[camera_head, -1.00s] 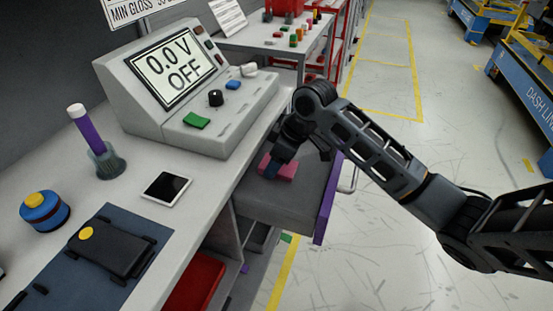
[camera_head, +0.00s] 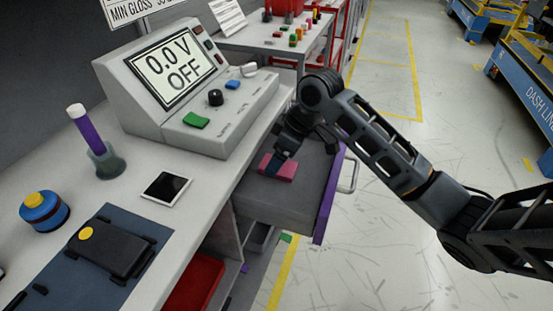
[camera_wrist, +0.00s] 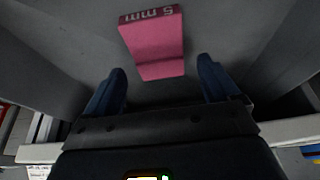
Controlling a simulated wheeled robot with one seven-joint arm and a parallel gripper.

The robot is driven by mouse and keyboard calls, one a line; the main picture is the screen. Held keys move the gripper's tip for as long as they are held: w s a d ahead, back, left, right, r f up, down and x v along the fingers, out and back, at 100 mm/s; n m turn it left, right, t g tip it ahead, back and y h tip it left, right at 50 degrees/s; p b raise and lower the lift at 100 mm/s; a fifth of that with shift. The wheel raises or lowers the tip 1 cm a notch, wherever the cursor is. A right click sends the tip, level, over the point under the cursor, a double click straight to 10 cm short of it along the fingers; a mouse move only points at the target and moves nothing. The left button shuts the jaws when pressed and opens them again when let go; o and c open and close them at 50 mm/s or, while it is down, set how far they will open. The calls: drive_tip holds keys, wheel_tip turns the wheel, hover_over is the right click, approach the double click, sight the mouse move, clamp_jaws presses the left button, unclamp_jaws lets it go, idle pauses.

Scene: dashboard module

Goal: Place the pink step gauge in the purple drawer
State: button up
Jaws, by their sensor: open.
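The pink step gauge (camera_head: 281,168) lies in the open drawer with the purple front (camera_head: 328,200), towards the drawer's side by the bench. In the wrist view the step gauge (camera_wrist: 155,42) shows a "5 mm" marking and rests on the grey drawer floor (camera_wrist: 215,30). My gripper (camera_head: 283,157) is over the drawer, just above the gauge. In the wrist view its two blue fingers (camera_wrist: 161,80) are spread apart, with the gauge beyond their tips and nothing held between them.
The drawer has a metal handle (camera_head: 348,176) on its front. The grey meter console (camera_head: 190,95) stands on the bench beside the drawer. A red bin (camera_head: 195,283) sits below.

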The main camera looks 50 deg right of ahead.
drive_tip(key=v, duration=0.9)
drive_tip(key=shift+r, duration=0.25)
